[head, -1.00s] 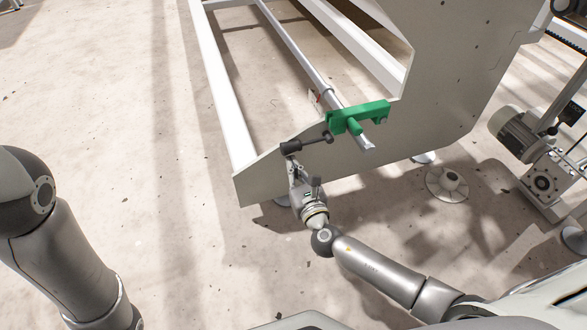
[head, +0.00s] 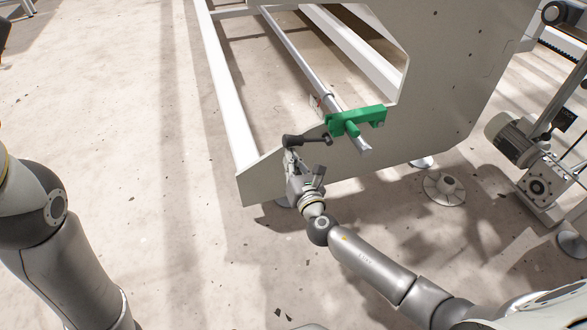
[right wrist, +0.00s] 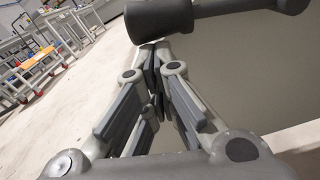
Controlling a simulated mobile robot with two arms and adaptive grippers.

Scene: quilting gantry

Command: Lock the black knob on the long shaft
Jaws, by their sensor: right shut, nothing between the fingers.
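The black knob (head: 293,140) is the thick dark end of a short lever at the lower left of the green bracket (head: 356,121). The lever lies nearly level in the head view, its thin end by the bracket. The long shaft (head: 300,55) is a silver rod running through the bracket. My right gripper (head: 289,154) is just below the knob, shut and empty. In the right wrist view the closed fingertips (right wrist: 152,50) are right under the dark knob (right wrist: 160,18); whether they touch it I cannot tell. My left gripper is outside the view.
The grey end plate (head: 440,110) of the frame stands behind the lever. A white rail (head: 228,90) runs along the left. A motor unit (head: 515,138) stands at the right. The floor at the left is open.

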